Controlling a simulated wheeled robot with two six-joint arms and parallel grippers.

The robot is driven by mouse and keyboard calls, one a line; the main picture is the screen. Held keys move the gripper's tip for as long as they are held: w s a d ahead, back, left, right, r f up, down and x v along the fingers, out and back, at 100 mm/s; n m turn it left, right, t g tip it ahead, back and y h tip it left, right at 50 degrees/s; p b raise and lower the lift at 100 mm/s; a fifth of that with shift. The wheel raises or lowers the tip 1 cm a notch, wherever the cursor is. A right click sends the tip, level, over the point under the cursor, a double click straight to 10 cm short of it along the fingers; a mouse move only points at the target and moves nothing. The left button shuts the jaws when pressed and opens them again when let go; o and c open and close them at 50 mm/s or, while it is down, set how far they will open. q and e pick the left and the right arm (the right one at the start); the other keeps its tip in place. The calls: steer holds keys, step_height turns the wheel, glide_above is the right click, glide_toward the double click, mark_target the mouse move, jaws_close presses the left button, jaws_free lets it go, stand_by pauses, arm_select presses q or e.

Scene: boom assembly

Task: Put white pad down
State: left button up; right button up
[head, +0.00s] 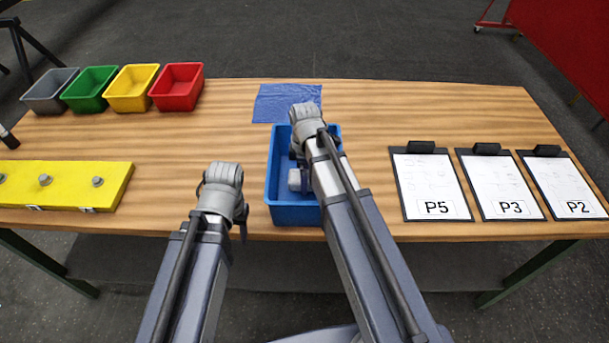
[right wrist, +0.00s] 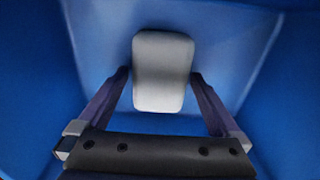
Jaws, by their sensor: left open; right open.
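The white pad (right wrist: 163,60) is a pale block with rounded corners. It shows in the right wrist view inside the blue bin (head: 284,212), whose blue walls (right wrist: 35,60) surround it. My right gripper (right wrist: 160,78) is open, with one finger on each side of the pad's lower part. I cannot tell whether the fingers touch it. In the head view the right arm reaches over the bin and hides the pad and most of the right gripper. My left gripper (head: 242,226) is left of the bin near the table's front edge, open and mostly hidden by its wrist.
A blue cloth (head: 275,103) lies behind the bin. Grey (head: 48,98), green (head: 88,98), yellow (head: 130,98) and red (head: 176,98) bins stand at the back left. A yellow block with knobs (head: 70,172) is at left. Clipboards (head: 436,185) lie at right.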

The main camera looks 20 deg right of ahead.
arm_select(q)
step_height(320, 180, up, 12)
steer(key=p, duration=1.1)
arm_select(e)
step_height(320, 180, up, 12)
